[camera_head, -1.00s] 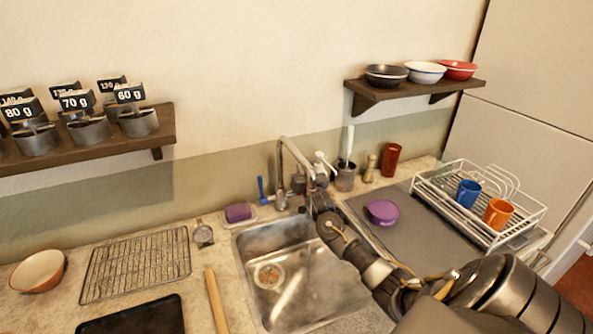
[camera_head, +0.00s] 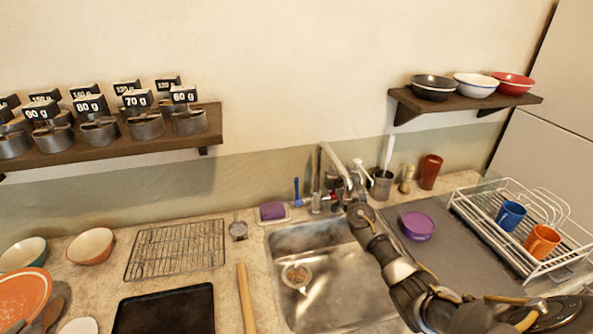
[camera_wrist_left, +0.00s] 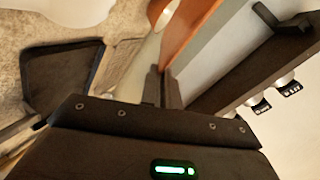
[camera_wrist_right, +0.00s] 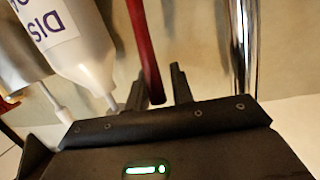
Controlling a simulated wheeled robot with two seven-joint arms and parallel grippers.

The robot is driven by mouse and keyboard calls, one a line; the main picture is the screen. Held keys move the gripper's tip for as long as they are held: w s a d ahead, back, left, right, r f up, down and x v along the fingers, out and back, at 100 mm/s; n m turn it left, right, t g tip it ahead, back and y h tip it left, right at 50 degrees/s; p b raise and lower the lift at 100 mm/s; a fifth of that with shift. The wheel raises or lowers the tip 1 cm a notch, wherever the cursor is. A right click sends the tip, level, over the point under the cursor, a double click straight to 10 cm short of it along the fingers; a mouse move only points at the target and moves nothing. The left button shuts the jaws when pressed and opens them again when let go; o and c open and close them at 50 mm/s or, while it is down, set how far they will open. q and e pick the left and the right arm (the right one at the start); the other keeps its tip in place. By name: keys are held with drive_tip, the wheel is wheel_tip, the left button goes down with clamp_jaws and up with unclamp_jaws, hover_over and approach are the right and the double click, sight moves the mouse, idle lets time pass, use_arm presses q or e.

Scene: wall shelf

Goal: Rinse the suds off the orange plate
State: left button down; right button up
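The orange plate (camera_head: 22,296) is at the lower left edge of the head view, tilted and partly cut off, with small pale specks on its face. In the left wrist view the plate (camera_wrist_left: 188,28) shows nearly edge-on, with its rim between the close fingers of my left gripper (camera_wrist_left: 164,88). My left gripper is outside the head view. My right gripper (camera_head: 350,190) is at the faucet (camera_head: 335,160) behind the sink (camera_head: 335,285). In the right wrist view its fingers (camera_wrist_right: 162,85) are apart, with a red lever (camera_wrist_right: 145,50) near them; contact is unclear.
A white soap dispenser (camera_wrist_right: 82,45) and the chrome faucet pipe (camera_wrist_right: 243,45) are close to my right gripper. A purple sponge (camera_head: 272,211) lies behind the sink. The dish rack (camera_head: 520,230) at right holds two mugs. A cooling rack (camera_head: 175,248) and black tray (camera_head: 165,312) occupy the left counter.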

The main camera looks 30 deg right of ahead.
drive_tip(key=shift+o, duration=0.7)
drive_tip(key=shift+d, duration=0.1)
drive_tip(key=b+v, duration=0.2)
drive_tip(key=v, duration=1)
drive_tip(key=shift+s, duration=0.1)
